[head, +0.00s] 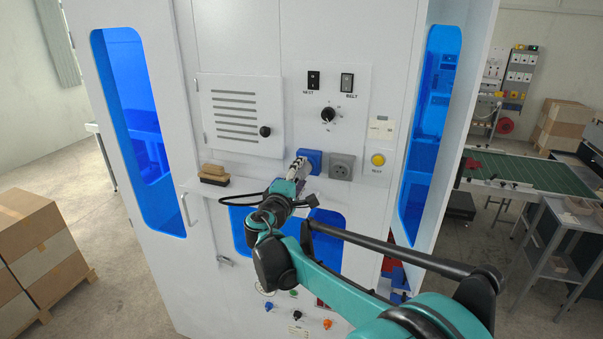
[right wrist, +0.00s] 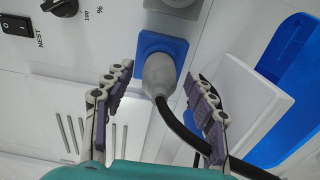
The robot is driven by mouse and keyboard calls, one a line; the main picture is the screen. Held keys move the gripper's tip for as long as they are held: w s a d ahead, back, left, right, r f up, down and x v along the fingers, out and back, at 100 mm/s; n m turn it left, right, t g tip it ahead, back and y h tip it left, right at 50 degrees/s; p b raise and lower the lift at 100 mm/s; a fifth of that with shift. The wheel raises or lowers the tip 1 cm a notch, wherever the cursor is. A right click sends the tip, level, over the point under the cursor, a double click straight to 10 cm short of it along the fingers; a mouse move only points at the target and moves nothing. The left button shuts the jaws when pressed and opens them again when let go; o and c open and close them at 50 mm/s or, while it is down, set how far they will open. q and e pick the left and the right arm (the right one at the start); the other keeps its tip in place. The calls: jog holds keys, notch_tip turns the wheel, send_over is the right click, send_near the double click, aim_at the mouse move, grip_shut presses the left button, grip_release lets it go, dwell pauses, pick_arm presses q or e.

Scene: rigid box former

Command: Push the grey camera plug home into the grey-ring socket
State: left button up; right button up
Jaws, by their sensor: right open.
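The grey plug (right wrist: 160,73) sits at the blue square socket (right wrist: 174,44), its nose against or in it; how deep I cannot tell. A black cable runs from its back. The blue socket (head: 312,156) also shows in the head view, partly behind my right gripper. My right gripper (head: 298,170) is open, its fingers apart on both sides of the plug in the right wrist view (right wrist: 162,84), with gaps visible. The grey-ring socket (head: 341,167) is just right of the blue one, with no plug in it. My left gripper is not in view.
A wooden brush (head: 214,174) lies on the narrow ledge left of the sockets. A slotted door (head: 240,112) with a black knob is above it. A yellow button (head: 378,160) is right of the grey socket. Switches and a dial (head: 328,115) are above.

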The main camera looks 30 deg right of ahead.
jog(key=shift+x, duration=0.9)
dwell(0.6)
grip_shut()
jog(key=shift+a, duration=0.1)
jog(key=shift+s, duration=0.1)
